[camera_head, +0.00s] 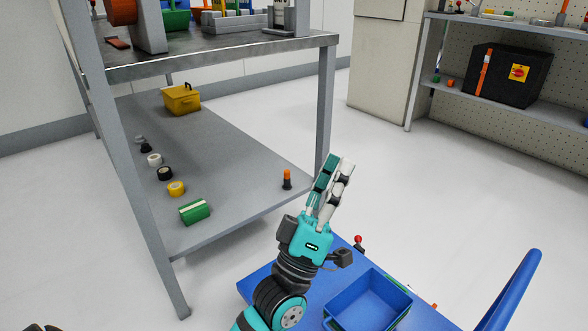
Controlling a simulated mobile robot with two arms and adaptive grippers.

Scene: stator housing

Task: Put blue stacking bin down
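The blue stacking bin (372,299) is at the bottom centre, on a blue cart top (262,285). Its open top faces up and its inside looks empty. The lower part of the bin is cut off by the picture edge. My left gripper (338,166) is beyond the bin, above the cart's far edge, pointing away toward the floor. It is apart from the bin and no object shows in it. Its two fingers lie close together at this angle, so the gap is unclear. My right gripper is not in view.
A grey workbench (230,45) stands at left, its lower shelf (225,150) holding a yellow box (181,99), tape rolls and a green box (195,211). A small red-topped item (358,241) is by the bin. The cart's blue handle (512,290) rises at right. Open floor lies beyond.

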